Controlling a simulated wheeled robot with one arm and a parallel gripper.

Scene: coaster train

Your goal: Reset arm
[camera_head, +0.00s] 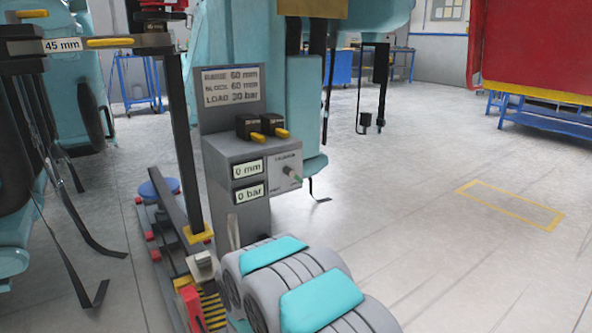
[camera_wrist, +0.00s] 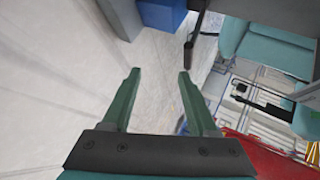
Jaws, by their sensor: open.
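My gripper (camera_wrist: 160,72) shows in the wrist view with its two green fingers spread apart. Nothing is between the fingers, and they touch nothing that I can see. Pale floor lies behind them, and the view is tilted. I cannot make out the gripper in the head view. Grey and teal rounded links of my arm fill the bottom centre of the head view.
A grey console (camera_head: 238,180) reads 0 mm and 0 bar, below a sign (camera_head: 232,86) reading RAISE 60 mm, BLOCK 60 mm, LOAD 30 bar. A gauge (camera_head: 62,45) reads 45 mm. Teal coaster parts hang nearby. Floor at right is clear around a yellow outline (camera_head: 510,204).

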